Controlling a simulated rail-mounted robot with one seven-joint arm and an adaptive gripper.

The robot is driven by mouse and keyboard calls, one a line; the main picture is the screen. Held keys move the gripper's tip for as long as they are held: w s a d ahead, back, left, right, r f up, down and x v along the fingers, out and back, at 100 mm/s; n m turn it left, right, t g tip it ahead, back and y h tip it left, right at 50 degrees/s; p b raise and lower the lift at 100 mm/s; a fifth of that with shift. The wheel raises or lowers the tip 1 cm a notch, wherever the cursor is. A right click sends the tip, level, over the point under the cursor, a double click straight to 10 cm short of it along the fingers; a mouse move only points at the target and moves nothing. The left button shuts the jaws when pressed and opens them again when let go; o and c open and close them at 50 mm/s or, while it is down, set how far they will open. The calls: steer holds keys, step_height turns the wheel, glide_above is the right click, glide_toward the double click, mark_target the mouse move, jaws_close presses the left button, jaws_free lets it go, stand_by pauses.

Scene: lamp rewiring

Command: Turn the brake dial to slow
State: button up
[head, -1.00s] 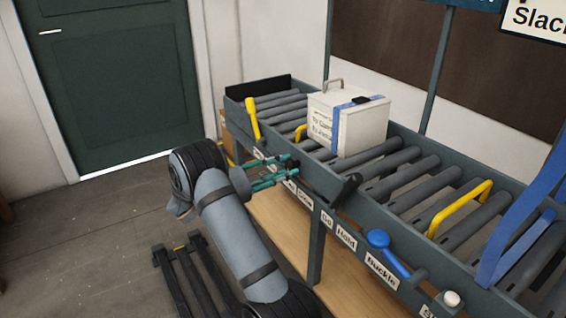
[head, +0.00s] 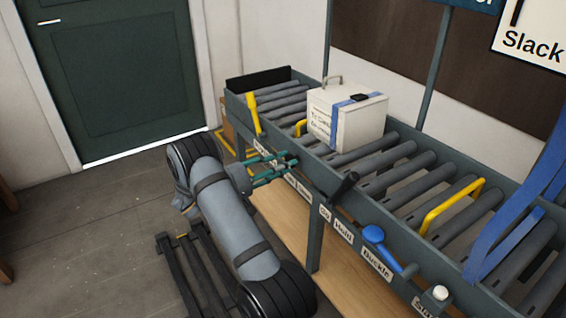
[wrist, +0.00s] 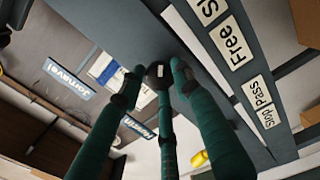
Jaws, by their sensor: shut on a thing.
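The brake dial (wrist: 154,72) is a small dark round knob with a pale mark, on the conveyor's front rail. In the head view it is small and mostly hidden by the fingertips. My gripper (wrist: 155,84) has teal fingers with dark tips, closed around the dial in the wrist view. In the head view my gripper (head: 284,165) reaches the front rail from the left. The Free label (wrist: 234,43) is beside the dial in the wrist view, with another label starting "Sl" partly cut off. I cannot tell which label the mark points to.
A white box with a blue strap (head: 343,122) sits on the rollers behind my gripper. A black lever (head: 344,187), a blue handle (head: 380,240) and a white button (head: 440,293) stick out along the rail to the right. A yellow lever (head: 253,113) stands at the left.

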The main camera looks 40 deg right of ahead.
stand_by(0.3)
steer(key=o, duration=1.1)
steer(key=shift+o, duration=0.2)
steer(key=shift+a, duration=0.1)
steer(key=w+a, duration=0.1)
steer(key=a, duration=1)
steer(key=shift+w+a, duration=0.2)
steer(key=shift+a, duration=0.15)
steer(key=s+d, duration=0.1)
steer(key=d, duration=1.1)
steer(key=shift+s, duration=0.2)
